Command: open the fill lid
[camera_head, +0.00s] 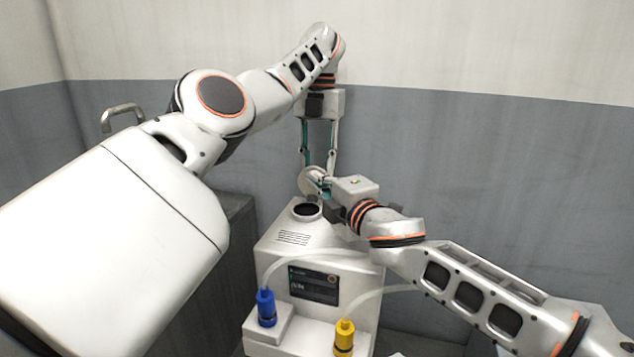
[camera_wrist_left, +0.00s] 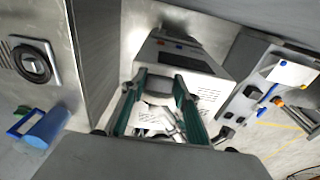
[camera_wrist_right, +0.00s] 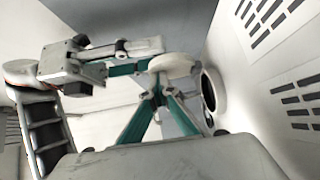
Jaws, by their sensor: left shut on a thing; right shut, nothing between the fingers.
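The fill lid (camera_head: 308,182) is a pale round disc. It stands tilted up from the dark round fill opening (camera_head: 306,209) in the top of the white machine (camera_head: 285,226), and the opening is uncovered. My left gripper (camera_head: 318,172) reaches down from above and is shut on the lid, though the exact contact is partly hidden. My right gripper (camera_head: 326,183) comes from the right and is shut and empty, close to the lid. In the right wrist view the lid (camera_wrist_right: 176,65) stands beside the opening (camera_wrist_right: 208,90), with my right fingertips at its lower edge.
A grey wall (camera_head: 480,170) stands close behind.

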